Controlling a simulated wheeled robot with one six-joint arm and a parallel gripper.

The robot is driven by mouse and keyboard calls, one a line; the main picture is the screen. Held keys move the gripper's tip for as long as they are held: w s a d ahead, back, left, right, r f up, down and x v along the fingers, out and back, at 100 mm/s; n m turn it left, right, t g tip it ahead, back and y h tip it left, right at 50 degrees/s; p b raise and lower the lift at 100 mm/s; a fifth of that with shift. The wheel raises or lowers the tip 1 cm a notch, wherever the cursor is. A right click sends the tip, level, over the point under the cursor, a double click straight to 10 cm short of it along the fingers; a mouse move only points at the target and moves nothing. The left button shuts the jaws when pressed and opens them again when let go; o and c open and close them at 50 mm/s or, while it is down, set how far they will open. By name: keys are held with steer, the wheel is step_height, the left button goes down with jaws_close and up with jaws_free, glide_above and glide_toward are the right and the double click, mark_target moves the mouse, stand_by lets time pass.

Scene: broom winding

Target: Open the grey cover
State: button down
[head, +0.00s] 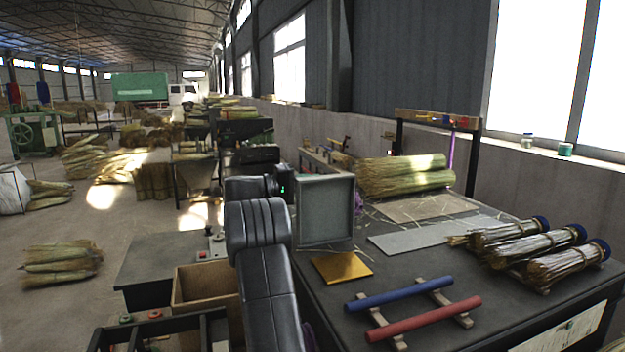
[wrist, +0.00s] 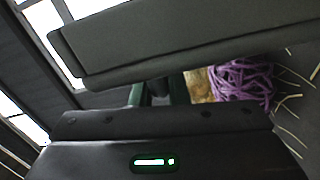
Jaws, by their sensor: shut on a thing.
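The grey cover (head: 325,211) is a flat, rimmed panel standing about upright on the dark table, its broad face toward the head camera. In the wrist view the grey cover (wrist: 190,42) crosses the top as a wide tilted slab. My gripper (wrist: 158,90) is shut on the grey cover, its two fingers meeting the cover's lower side in that view. The exact point of grip is hidden behind the slab. In the head view my arm comes from below, and the fingers are hidden beside and behind the cover's left edge.
Purple twine (wrist: 242,82) lies just beyond the cover. A gold plate (head: 341,267) lies in front of it. Blue (head: 400,293) and red (head: 424,319) rods rest on wooden supports. Bound straw bundles (head: 530,246) lie at right.

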steer(key=shift+w+f, duration=0.15)
steer(key=shift+f, duration=0.05)
steer(key=c, duration=1.5)
jaws_free()
steer(key=shift+w+a, duration=0.1)
steer(key=shift+o, duration=0.2)
steer(key=b+v, duration=0.3)
steer(key=v, duration=1)
steer(key=shift+s+a+b, duration=0.25)
steer(key=shift+a+b, duration=0.05)
steer(key=shift+a, duration=0.05)
